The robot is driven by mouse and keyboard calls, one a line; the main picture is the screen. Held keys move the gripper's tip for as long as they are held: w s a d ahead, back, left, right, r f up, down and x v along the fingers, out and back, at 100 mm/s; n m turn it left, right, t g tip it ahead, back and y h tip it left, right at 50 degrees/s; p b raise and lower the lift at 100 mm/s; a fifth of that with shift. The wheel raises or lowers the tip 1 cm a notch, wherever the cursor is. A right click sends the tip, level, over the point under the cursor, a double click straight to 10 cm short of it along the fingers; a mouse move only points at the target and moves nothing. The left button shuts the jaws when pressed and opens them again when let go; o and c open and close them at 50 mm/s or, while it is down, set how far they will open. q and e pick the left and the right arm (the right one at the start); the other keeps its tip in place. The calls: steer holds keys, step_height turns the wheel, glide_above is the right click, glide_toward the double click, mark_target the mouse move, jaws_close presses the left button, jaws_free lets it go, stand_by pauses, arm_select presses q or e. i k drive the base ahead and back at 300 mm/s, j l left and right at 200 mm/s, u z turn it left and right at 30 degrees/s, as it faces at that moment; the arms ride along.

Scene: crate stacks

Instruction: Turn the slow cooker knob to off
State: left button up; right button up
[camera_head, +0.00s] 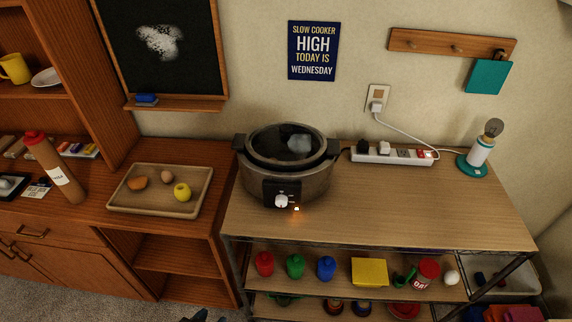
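The slow cooker (312,183) stands upright on the left part of the wooden-topped shelf unit. It has a dark rim and a glass lid (287,144). Its white knob (281,202) sits on a dark front panel, and a small orange light (296,209) glows beside it. The knob's markings are too small to read. Neither gripper can be made out. A small dark piece shows at the bottom edge, left of the middle; I cannot tell what it is.
A power strip (391,156) and a lamp (480,153) stand right of the cooker, with a white cord to the wall. A wooden tray (118,204) with food and a red-capped bottle (58,172) are on the left. The shelf top's front right is clear. A wall sign (314,50) reads "SLOW COOKER HIGH TODAY IS WEDNESDAY".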

mark_target(281, 199)
steer(key=j+z, duration=0.2)
steer(key=j, duration=0.25)
steer(key=k+j+z, duration=0.2)
steer(key=j, duration=0.25)
steer(key=k+j+z, duration=0.2)
steer(key=j, duration=0.25)
steer(key=i, duration=0.1)
